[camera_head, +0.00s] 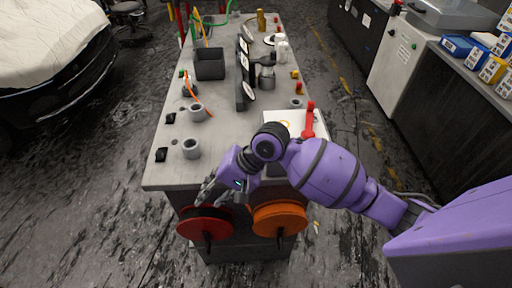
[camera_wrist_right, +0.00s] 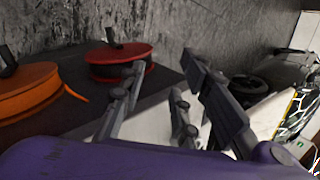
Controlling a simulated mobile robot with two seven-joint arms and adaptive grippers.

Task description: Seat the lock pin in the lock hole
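I cannot make out the lock pin or the lock hole for certain in either view. My right gripper (camera_head: 208,191) is at the near left corner of the grey workbench (camera_head: 222,135), just above a red disc (camera_head: 192,222) on the bench's front. In the right wrist view, my right gripper (camera_wrist_right: 163,66) has its fingers spread apart with no object clearly held between them. The red disc (camera_wrist_right: 118,54) shows beyond the fingertips there. An orange disc (camera_head: 279,220) is beside the red one, and it also shows in the wrist view (camera_wrist_right: 28,90). My left gripper is not in view.
Grey ring-shaped cylinders (camera_head: 191,149) and small black blocks (camera_head: 161,155) stand on the bench's left side. A dark open box (camera_head: 209,64) and an upright dark panel (camera_head: 243,80) are farther back. A red-handled tool (camera_head: 309,120) is at the right edge.

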